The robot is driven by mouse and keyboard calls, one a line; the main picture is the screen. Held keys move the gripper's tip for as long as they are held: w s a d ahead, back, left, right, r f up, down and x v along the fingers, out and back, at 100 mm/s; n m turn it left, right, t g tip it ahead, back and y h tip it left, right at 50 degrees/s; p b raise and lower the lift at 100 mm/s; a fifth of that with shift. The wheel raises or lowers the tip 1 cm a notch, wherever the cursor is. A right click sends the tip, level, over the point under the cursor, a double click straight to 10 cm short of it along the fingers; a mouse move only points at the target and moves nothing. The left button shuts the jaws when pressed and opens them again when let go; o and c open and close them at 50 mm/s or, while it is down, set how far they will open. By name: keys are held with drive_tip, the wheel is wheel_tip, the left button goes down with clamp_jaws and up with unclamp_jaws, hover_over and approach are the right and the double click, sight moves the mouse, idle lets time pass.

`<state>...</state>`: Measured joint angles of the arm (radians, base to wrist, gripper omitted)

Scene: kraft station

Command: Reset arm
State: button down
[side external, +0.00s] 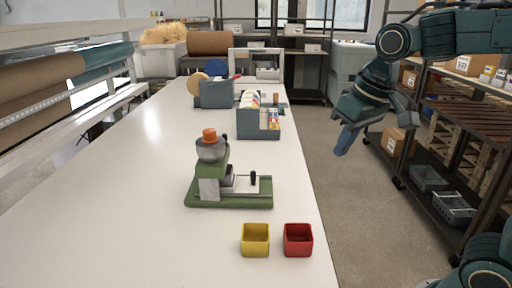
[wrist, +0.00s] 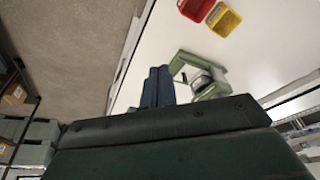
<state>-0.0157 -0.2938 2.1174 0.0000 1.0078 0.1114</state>
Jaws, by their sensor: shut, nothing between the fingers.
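My gripper (side external: 345,138) hangs in the air to the right of the white table (side external: 140,190), over the floor, pointing down. It is empty, and in the wrist view its two blue fingers (wrist: 158,87) lie side by side, shut. A green machine (side external: 228,190) with an orange cap on top stands on the table, apart from my gripper. It also shows in the wrist view (wrist: 185,58), partly hidden behind my gripper's body.
A yellow bin (side external: 255,240) and a red bin (side external: 298,240) stand side by side at the table's near right. Grey organizers (side external: 258,128) stand farther back. Shelves with boxes (side external: 465,160) line the right. The table's left side is clear.

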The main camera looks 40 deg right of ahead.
drive_tip(key=s+f+n+t, duration=0.1)
drive_tip(key=s+f+t, duration=0.1)
drive_tip(key=s, duration=0.9)
drive_tip(key=shift+s+d+f, duration=0.25)
drive_tip(key=shift+f, duration=0.45)
drive_tip(key=c, duration=1.9)
unclamp_jaws()
drive_tip(key=shift+c, duration=0.2)
drive_tip(key=o, duration=0.4)
drive_tip(key=shift+w, duration=0.1)
drive_tip(key=shift+o, duration=0.7)
drive_tip(key=shift+w+r, duration=0.45)
drive_tip(key=w+a+r+n+g, duration=0.1)
drive_tip(key=w+r+n+g, duration=0.35)
drive_tip(key=w, duration=1.15)
drive_tip(key=w+a+f+n, duration=0.1)
drive_tip(key=w+f+n, duration=0.1)
drive_tip(key=w, duration=0.6)
drive_tip(key=w+a+f+n+g, duration=0.1)
drive_tip(key=w+f+n, duration=0.1)
drive_tip(key=w+n, duration=0.3)
drive_tip(key=w, duration=0.3)
drive_tip(key=shift+w+a, duration=0.35)
drive_tip(key=shift+f+n, duration=0.15)
drive_tip(key=shift+n, duration=0.1)
